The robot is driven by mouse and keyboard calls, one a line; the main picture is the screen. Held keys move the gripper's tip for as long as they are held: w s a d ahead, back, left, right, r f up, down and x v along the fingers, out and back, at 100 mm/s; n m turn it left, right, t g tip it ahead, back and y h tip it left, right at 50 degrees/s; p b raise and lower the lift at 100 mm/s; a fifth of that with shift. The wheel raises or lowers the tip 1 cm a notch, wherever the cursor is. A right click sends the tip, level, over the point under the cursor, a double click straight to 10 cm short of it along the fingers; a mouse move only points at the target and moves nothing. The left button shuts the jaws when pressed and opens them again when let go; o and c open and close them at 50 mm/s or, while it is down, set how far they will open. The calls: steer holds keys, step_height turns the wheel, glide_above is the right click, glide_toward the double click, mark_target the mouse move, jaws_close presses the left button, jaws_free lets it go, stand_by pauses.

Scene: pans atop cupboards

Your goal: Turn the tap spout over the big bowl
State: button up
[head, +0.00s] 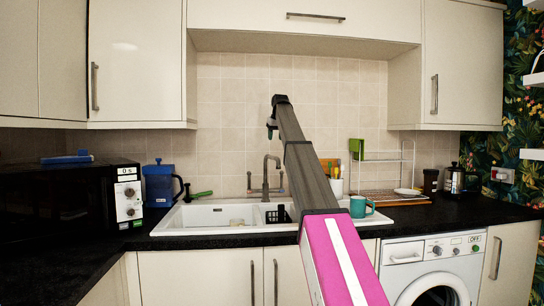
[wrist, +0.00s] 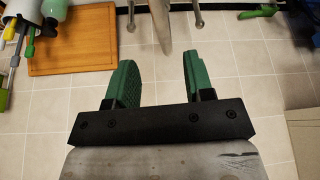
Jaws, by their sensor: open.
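The grey metal tap (head: 265,178) stands behind the white sink, with its spout arched at the top and its end slightly right of the column. The big bowl (head: 222,216) is the left basin of the sink. My gripper (head: 270,134) hangs above the tap, its fingers small and partly unclear in the head view. In the wrist view its two green fingers (wrist: 157,62) are apart with nothing between them. The spout (wrist: 162,28) shows just beyond the fingertips there, roughly in line with the gap, apparently untouched.
A smaller basin with a black drainer (head: 279,214) lies right of the big bowl. A teal mug (head: 361,206), a dish rack (head: 382,172) and a wooden board (wrist: 72,38) are to the right. Cupboards overhang the tiled wall.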

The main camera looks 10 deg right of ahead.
steer(key=x, duration=1)
steer(key=shift+w+f, duration=0.15)
steer(key=shift+f, duration=0.2)
jaws_close()
